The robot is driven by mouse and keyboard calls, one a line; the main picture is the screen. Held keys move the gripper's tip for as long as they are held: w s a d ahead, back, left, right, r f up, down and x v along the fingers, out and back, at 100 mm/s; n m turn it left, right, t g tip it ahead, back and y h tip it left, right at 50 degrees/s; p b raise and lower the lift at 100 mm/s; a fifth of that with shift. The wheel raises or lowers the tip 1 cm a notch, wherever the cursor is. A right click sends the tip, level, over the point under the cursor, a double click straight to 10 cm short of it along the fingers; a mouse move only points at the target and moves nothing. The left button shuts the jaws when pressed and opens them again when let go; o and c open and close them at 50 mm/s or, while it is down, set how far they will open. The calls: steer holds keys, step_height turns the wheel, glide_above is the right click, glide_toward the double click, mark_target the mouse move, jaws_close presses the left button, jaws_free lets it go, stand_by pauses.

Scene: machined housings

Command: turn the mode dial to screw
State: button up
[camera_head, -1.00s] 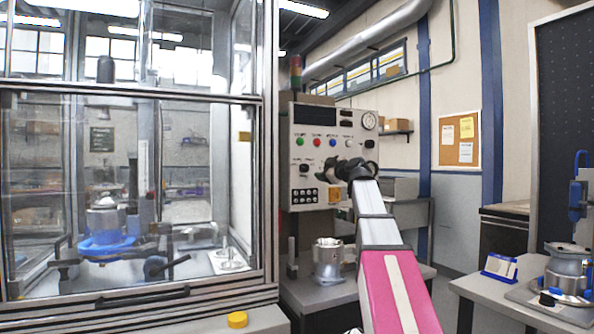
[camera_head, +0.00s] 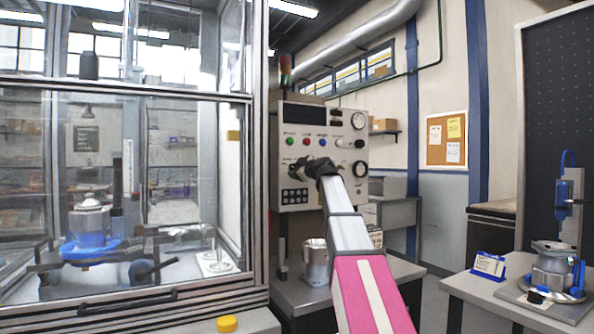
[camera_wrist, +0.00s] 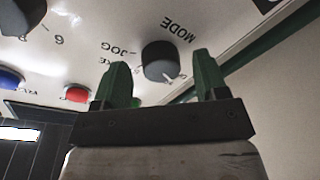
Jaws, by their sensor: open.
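The mode dial (camera_wrist: 165,62) is a black round knob with a white pointer mark, on the pale panel in the wrist view. "MODE" is printed beside it and "JOG" reads near it; other lettering is partly hidden or blurred. My gripper (camera_wrist: 161,66) is open, with one green finger on each side of the dial in the picture. I cannot tell whether the fingers touch it or how far off they are. In the head view my gripper (camera_head: 308,166) is at the lower left of the control panel (camera_head: 345,195) and hides most of the dial area.
A glazed enclosure (camera_head: 258,150) stands close on the left. A metal housing (camera_head: 316,262) sits on the bench below. Another bench with a housing (camera_head: 553,268) is at the right.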

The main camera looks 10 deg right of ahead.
steer(key=shift+w+a, duration=0.1)
steer(key=shift+w, duration=0.15)
steer(key=shift+c, duration=0.3)
steer(key=c, duration=0.9)
steer(key=shift+o, duration=0.2)
